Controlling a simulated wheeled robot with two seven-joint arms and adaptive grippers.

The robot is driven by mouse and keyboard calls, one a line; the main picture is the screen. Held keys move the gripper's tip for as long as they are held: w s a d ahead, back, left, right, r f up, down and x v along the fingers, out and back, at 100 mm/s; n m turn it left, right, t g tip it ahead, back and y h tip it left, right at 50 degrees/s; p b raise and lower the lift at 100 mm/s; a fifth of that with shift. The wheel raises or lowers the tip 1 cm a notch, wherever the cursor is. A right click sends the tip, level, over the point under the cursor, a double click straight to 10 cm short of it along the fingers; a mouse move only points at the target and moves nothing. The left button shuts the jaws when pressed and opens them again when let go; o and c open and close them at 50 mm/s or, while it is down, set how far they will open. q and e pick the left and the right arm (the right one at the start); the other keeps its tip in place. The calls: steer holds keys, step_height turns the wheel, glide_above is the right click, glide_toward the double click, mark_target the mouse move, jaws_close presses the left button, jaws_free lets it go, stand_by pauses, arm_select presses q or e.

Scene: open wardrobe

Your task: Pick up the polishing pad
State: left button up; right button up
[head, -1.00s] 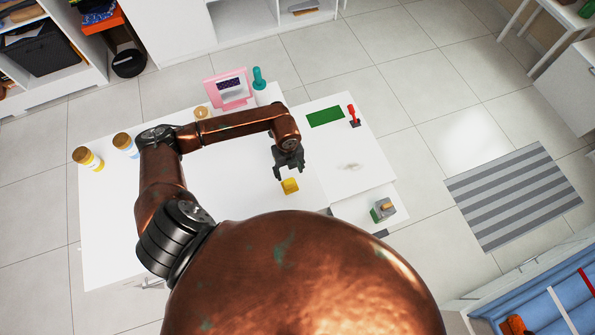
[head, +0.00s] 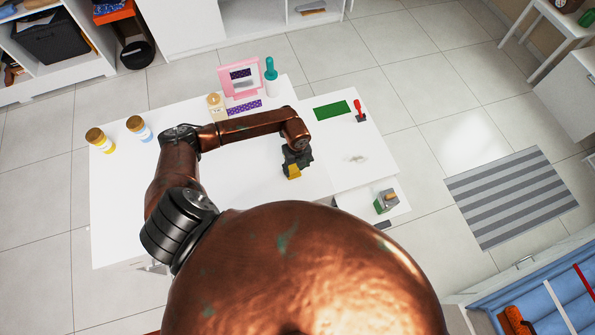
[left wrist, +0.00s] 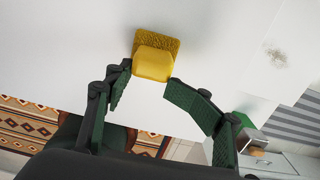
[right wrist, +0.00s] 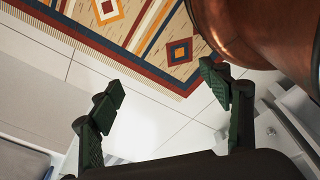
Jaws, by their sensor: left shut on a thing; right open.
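The polishing pad (head: 293,172) is yellow, with a rough square base and a smoother block on it. It is at the white table's front middle; whether it touches the top I cannot tell. My left gripper (head: 296,162) is over it and shut on it. In the left wrist view the pad (left wrist: 154,63) sits between the two fingertips, its rough base beyond them. My right gripper (right wrist: 162,82) is open and empty, over the floor and a patterned rug; it is out of the head view.
The white table (head: 230,185) holds two jars (head: 100,140) at left, a pink-framed item (head: 240,79) and teal-topped bottle (head: 271,76) at the back. At right are a green mat (head: 332,110), a red-handled tool (head: 360,111), a greyish smudge (head: 357,159) and a grey-green block (head: 385,201).

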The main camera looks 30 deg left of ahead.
arm_select(q)
steer(key=shift+w+f, duration=0.2)
steer(key=shift+w, duration=0.15)
steer(key=c, duration=0.5)
steer(key=shift+s, duration=0.1)
steer(key=shift+r, duration=0.15)
step_height(320, 180, up, 3)
steer(key=shift+f+b, duration=0.1)
steer(key=shift+b, duration=0.35)
steer(key=shift+s+d+r+b, duration=0.25)
steer(key=shift+s+d+r, duration=1.25)
steer(key=shift+s+r, duration=0.25)
steer(key=shift+s+d+r+b, duration=0.2)
steer(key=shift+s+d+r, duration=1.4)
steer(key=shift+s, duration=0.2)
steer(key=shift+s+d+r+b, duration=0.25)
steer(key=shift+s+d+r, duration=1.2)
steer(key=shift+s+r, duration=0.3)
arm_select(e)
steer(key=shift+g, duration=0.3)
steer(key=shift+s+f, duration=0.45)
steer(key=shift+s, duration=0.25)
steer(key=shift+s+f, duration=0.4)
steer(key=shift+s, duration=0.25)
steer(key=shift+s+f, duration=0.45)
steer(key=shift+s, duration=0.25)
